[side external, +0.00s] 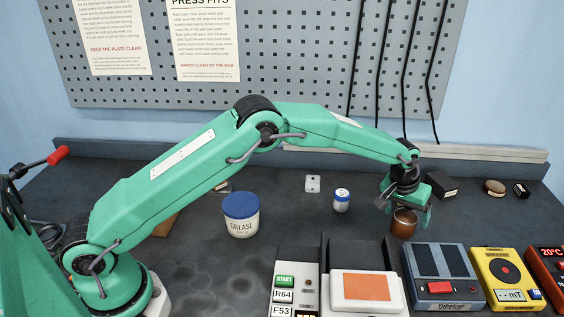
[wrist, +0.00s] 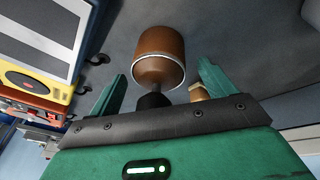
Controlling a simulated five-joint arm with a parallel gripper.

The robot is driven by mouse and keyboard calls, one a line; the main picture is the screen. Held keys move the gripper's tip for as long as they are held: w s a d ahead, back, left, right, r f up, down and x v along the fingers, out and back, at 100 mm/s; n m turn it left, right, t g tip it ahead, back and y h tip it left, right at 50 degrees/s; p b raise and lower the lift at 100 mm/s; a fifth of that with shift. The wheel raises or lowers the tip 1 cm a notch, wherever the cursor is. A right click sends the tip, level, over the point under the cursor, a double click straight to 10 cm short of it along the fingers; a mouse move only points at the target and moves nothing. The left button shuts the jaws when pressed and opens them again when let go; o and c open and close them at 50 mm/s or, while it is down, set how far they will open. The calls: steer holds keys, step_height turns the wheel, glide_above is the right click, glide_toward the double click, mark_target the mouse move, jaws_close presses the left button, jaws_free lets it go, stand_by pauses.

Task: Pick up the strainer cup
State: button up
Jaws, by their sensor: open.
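The strainer cup, a brown cup with a pale rim (side external: 404,224), stands on the dark bench under my gripper (side external: 407,209). In the wrist view the cup (wrist: 158,52) is upper middle, with its rim end towards my gripper (wrist: 161,76). My green fingers are open, one on each side of the rim end, with gaps visible on both sides. Nothing is held. Part of the cup's upper edge is hidden by a finger in the side view.
A press with an orange plate (side external: 367,286) is front left. A small white jar (side external: 341,202) and a grease tub (side external: 241,217) stand left. A black box (side external: 440,188) lies behind.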

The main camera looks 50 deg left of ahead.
stand_by(0.4)
steer(key=c, duration=1.2)
steer(key=shift+o, duration=0.2)
steer(key=shift+r, duration=0.15)
steer(key=shift+r, duration=0.35)
steer(key=r, duration=0.3)
steer(key=shift+s+d+r, duration=0.2)
steer(key=shift+d+r, duration=0.1)
steer(key=shift+r, duration=0.05)
steer(key=s+d+r, duration=0.6)
steer(key=s+d, duration=0.1)
steer(key=s, duration=0.1)
steer(key=shift+s+r, duration=0.2)
steer(key=shift+r, duration=0.05)
